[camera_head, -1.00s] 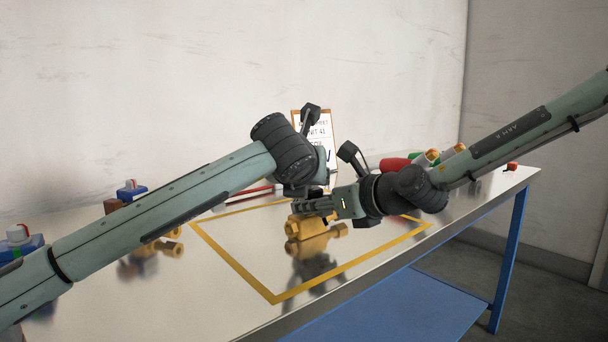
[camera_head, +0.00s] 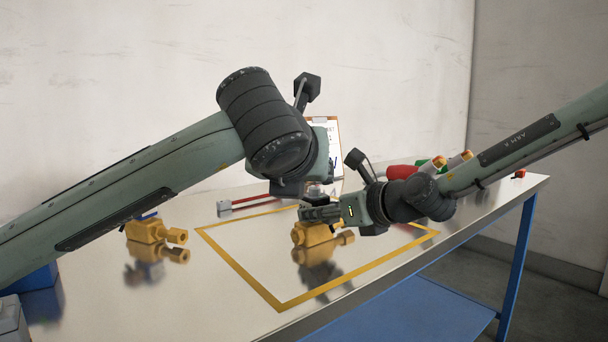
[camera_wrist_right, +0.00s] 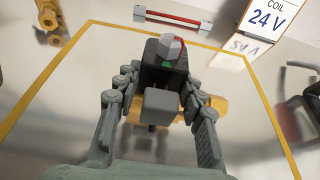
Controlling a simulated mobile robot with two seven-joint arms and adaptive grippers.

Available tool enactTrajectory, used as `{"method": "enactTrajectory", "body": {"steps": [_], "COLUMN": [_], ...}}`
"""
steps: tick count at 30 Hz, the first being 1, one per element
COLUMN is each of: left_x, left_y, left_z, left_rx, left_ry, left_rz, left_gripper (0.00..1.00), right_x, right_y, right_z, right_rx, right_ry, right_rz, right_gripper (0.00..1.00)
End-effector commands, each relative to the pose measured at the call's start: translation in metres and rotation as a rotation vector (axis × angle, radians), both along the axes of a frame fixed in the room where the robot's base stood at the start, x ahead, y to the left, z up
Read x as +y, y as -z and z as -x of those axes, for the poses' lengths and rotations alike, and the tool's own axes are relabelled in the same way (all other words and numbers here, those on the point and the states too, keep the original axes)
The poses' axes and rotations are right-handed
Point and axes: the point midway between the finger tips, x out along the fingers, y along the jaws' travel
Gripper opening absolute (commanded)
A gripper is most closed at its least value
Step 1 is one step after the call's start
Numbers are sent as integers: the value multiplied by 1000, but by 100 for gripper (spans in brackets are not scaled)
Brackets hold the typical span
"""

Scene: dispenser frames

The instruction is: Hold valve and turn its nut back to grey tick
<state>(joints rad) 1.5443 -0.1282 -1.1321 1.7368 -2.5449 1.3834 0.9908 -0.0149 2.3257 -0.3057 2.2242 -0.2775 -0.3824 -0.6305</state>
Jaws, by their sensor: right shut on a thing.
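The valve has a brass body (camera_head: 312,234) standing on the table inside the yellow outline. In the right wrist view its brass (camera_wrist_right: 217,103) shows behind the fingers, with a black block above it. A grey faceted nut (camera_wrist_right: 168,46) with a red mark tops the block. A green mark shows on the block just below it; I make out no grey tick. My right gripper (camera_head: 308,213) is shut on the valve above the brass body. My left gripper (camera_head: 291,187) hangs above and behind it, mostly hidden by its own wrist; its fingers are unclear.
A second brass valve (camera_head: 150,231) stands at the left. A red bar with grey ends (camera_head: 250,202) lies behind the yellow outline (camera_head: 236,266). Red and green cylinders (camera_head: 402,171) lie at the back right. The table's front middle is clear.

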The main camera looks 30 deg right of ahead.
Motion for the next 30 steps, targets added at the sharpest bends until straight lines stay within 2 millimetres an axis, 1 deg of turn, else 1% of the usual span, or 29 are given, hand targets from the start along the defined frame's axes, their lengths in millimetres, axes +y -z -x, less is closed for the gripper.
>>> {"method": "enactTrajectory", "body": {"steps": [2,3,8,17,20,23,30], "left_x": [0,0,0,0,0,0,0], "left_y": [0,0,0,0,0,0,0], "left_z": [0,0,0,0,0,0,0], "left_rx": [0,0,0,0,0,0,0], "left_ry": [0,0,1,1,1,1,1], "left_rz": [0,0,0,0,0,0,0], "left_gripper": [40,40,40,40,40,40,40], "right_x": [0,0,0,0,0,-1,-4], "right_y": [0,0,0,0,-3,-7,-22], "right_z": [0,0,0,0,4,14,52], "right_rx": [-1,-1,0,0,-2,-3,-7], "right_ry": [0,0,0,0,0,-1,1], "right_rz": [0,0,0,0,1,0,1], "right_gripper": [0,42,62,63,63,63,63]}}
